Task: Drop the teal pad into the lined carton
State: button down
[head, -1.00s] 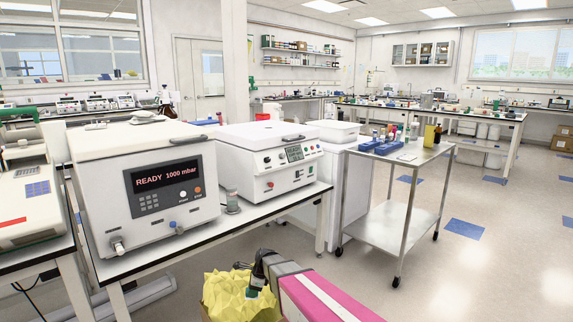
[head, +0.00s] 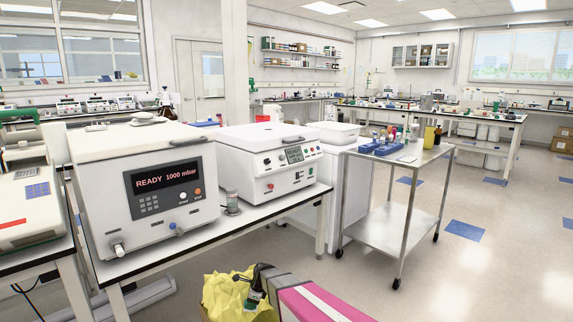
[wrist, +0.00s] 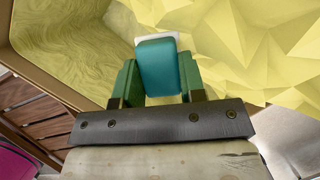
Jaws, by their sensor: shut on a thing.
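The teal pad (wrist: 158,68) is held between the green fingers of my gripper (wrist: 160,80), with a white part showing at its far end. The lined carton has a crumpled yellow liner (wrist: 85,35) and a brown cardboard wall (wrist: 38,85) in the wrist view. The pad is over the liner; I cannot tell whether it touches it. In the head view, the yellow-lined carton (head: 222,296) is at the bottom edge, cut off by the frame. My gripper (head: 254,301) is at its right side there, and the pad is hard to make out.
A bench with a white vacuum oven (head: 100,215) reading READY 1000 mbar and another white instrument (head: 235,165) stands behind the carton. A steel cart (head: 385,225) with blue racks is to the right. The floor farther right is clear.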

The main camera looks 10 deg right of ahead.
jog(key=c, duration=0.6)
grip_release()
jog(key=v, duration=1)
jog(key=shift+d+r, duration=0.1)
jog(key=shift+r, duration=0.3)
